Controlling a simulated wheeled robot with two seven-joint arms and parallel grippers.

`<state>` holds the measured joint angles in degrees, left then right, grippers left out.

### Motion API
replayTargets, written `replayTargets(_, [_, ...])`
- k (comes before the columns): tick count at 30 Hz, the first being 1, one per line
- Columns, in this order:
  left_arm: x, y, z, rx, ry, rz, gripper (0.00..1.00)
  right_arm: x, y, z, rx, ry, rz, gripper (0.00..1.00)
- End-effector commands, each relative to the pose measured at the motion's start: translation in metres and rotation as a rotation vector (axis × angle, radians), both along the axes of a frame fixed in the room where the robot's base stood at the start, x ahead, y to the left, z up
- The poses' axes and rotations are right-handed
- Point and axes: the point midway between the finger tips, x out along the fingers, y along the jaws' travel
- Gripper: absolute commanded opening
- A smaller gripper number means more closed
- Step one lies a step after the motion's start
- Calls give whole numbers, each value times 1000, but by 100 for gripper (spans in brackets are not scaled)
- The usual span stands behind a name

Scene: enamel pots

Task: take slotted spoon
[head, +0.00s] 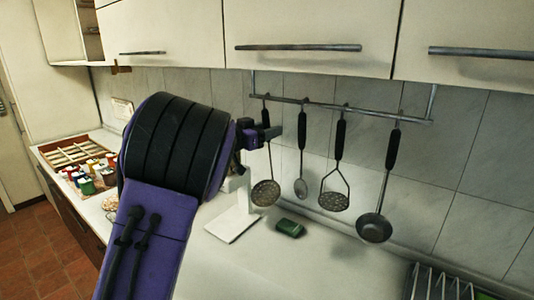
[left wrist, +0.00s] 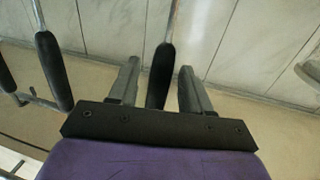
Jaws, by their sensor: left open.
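The slotted spoon (head: 266,192) hangs leftmost on the wall rail, with a wide, round, perforated head and a black handle. My left gripper (head: 272,132) is at its handle, in front of the wall. In the left wrist view, the black handle (left wrist: 161,75) stands between the two spread fingers of my left gripper (left wrist: 156,80), with a gap on both sides. The gripper is open and not closed on it. Part of the handle is hidden behind the gripper in the head view. My right gripper is not in view.
A smaller spoon (head: 300,187), a masher (head: 334,200) and a ladle (head: 374,228) hang to the right on the rail (head: 345,109). Cabinets (head: 310,35) are above.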

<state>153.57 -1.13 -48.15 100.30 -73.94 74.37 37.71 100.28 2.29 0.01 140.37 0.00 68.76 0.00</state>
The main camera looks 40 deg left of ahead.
Motion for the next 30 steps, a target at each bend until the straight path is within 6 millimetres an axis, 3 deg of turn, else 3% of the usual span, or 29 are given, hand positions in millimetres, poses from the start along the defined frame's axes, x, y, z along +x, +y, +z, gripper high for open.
replayTargets(4, [0, 0, -1, 0, 0, 0, 48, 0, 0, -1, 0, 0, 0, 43])
replayTargets(8, [0, 0, -1, 0, 0, 0, 6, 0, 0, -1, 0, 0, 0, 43])
replayTargets(9, [0, 0, -1, 0, 0, 0, 0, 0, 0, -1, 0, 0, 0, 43])
replayTargets(18, [0, 0, 0, 0, 0, 0, 0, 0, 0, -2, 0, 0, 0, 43])
replayTargets(23, [0, 0, 11, 3, -2, -1, 0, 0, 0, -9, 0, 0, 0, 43])
replayTargets(26, [-16, 2, 12, 1, -1, 3, 0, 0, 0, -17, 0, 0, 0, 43])
replayTargets(30, [-51, 5, 11, 0, -5, 3, 0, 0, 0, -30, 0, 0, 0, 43])
